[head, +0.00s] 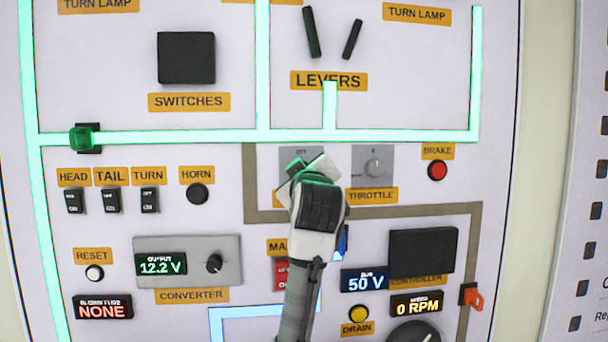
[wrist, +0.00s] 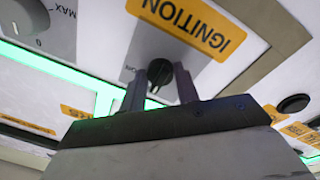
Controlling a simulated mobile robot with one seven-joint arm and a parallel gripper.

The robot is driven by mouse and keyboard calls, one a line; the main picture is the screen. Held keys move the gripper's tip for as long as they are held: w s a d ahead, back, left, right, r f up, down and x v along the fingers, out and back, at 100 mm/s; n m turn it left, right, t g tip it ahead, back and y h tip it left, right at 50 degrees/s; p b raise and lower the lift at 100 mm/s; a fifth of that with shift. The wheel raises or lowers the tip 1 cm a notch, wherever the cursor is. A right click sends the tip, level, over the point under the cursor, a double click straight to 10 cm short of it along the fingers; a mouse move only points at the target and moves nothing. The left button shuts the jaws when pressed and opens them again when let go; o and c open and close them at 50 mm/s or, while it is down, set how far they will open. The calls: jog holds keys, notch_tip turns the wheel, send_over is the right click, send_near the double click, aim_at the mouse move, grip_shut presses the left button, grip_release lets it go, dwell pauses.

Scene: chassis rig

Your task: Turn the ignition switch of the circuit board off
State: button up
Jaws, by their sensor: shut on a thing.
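The circuit board (head: 230,120) is a white upright panel with orange labels and a glowing green line. The ignition switch (wrist: 159,73) is a small dark knob on a grey plate beside the orange IGNITION label (wrist: 186,22) in the wrist view. My gripper (wrist: 160,84) has one finger on each side of the knob and is shut on it. In the head view, my gripper (head: 306,168) covers the knob and most of its plate (head: 286,157). Faint lettering shows at the plate's top edge. The knob's exact angle is hard to tell.
The horn button (head: 197,193) is to the left. Levers (head: 312,32) stick out above. The converter (head: 215,262) and 50 V display (head: 365,281) are below.

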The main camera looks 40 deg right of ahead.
jog(key=o, duration=1)
jog(key=b+v, duration=0.4)
jog(key=v, duration=1)
